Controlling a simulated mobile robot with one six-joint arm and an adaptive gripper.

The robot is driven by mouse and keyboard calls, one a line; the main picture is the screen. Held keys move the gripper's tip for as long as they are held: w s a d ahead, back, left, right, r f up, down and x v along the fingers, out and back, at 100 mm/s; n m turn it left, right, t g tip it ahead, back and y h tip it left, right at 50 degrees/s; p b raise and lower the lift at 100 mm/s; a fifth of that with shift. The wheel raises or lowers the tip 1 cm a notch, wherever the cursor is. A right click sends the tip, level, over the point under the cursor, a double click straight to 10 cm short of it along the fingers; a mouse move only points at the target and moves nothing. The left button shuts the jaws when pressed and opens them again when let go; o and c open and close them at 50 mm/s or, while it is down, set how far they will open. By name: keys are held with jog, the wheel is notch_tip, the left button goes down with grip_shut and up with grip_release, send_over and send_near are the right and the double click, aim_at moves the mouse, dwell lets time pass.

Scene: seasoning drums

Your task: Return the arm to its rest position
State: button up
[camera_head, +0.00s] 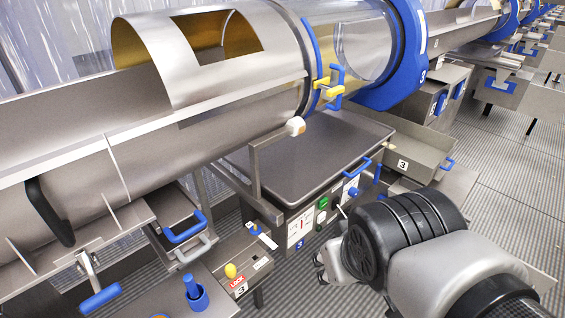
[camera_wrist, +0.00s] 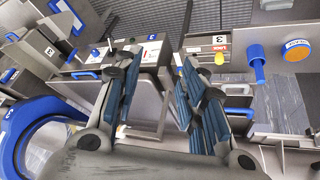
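My gripper (camera_wrist: 158,65) shows in the wrist view with its two blue-padded fingers spread wide apart and nothing between them. In the head view my arm reaches in from the lower right. Its dark wrist joint is in front of the control box, and the gripper is mostly hidden behind it. The gripper appears apart from the machine, though its exact distance is hard to tell.
A control box (camera_head: 299,228) with a green button stands just left of my arm. A lock box (camera_head: 237,270) with a yellow knob sits farther left. The steel drum (camera_head: 215,85) has a blue-and-yellow latch (camera_head: 331,87). Striped floor (camera_head: 500,150) is open at the right.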

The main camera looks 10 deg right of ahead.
jog(key=shift+m+g+y, duration=0.3)
jog(key=shift+g+y, duration=0.2)
jog(key=shift+y, duration=0.1)
jog(key=s, duration=0.1)
jog(key=s+a, duration=0.1)
jog(key=s, duration=0.1)
jog(key=s+a, duration=0.1)
jog(key=s, duration=0.1)
jog(key=shift+a+f, duration=0.2)
jog(key=shift+f, duration=0.1)
jog(key=shift+w, duration=0.1)
